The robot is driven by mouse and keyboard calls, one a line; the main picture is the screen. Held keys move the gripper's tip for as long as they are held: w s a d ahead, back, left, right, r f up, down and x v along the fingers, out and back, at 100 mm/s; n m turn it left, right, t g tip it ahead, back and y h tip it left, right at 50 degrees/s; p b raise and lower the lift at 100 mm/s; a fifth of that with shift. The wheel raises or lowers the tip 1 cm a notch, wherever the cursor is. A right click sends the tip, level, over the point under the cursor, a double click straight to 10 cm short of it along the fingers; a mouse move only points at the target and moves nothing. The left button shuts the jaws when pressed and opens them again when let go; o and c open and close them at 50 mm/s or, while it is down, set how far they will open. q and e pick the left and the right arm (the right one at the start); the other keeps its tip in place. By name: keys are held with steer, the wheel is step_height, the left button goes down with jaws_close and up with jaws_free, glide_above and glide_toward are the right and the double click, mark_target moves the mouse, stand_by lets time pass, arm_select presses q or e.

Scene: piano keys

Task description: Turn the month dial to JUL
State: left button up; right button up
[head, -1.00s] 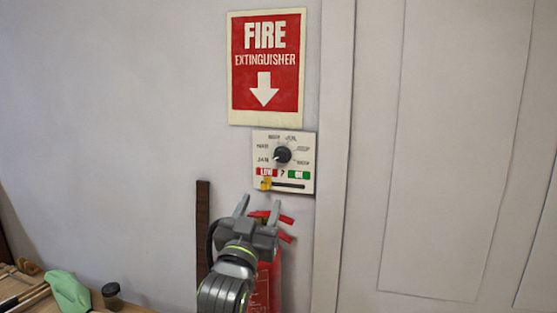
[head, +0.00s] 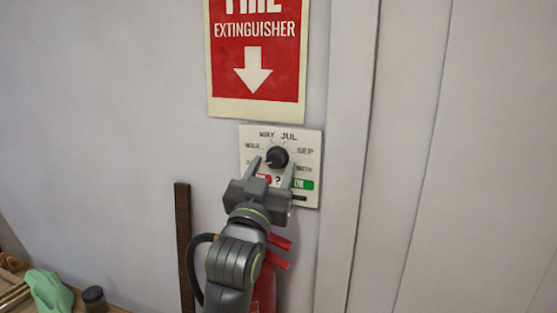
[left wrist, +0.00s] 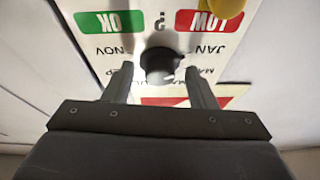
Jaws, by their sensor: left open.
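The month dial is a black round knob (head: 277,157) on a white wall panel (head: 313,140). MAY, JUL (head: 289,136), SEP and NOV are printed around it in the head view, and JAN is mostly covered by my gripper. My left gripper (head: 272,166) is open, with its fingertips just below and to either side of the knob. In the left wrist view the panel is upside down, and the knob (left wrist: 160,66) shows between the open fingertips (left wrist: 160,75). I cannot tell whether the fingers touch it. Where the knob points is unclear. My right gripper is not in view.
Below the dial are a red LOW label (left wrist: 207,22), a green OK label (head: 303,185) and a yellow slider tab (left wrist: 228,7). A red fire extinguisher (head: 264,290) hangs under the panel. A fire extinguisher sign (head: 255,60) is above. A door frame (head: 345,200) stands to the right.

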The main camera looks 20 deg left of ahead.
arm_select(q)
steer(key=shift+r, duration=0.2)
steer(key=shift+s+r, duration=0.1)
steer(key=shift+s, duration=0.1)
steer(key=shift+c, duration=0.5)
steer(key=c, duration=0.9)
steer(key=shift+o, duration=0.2)
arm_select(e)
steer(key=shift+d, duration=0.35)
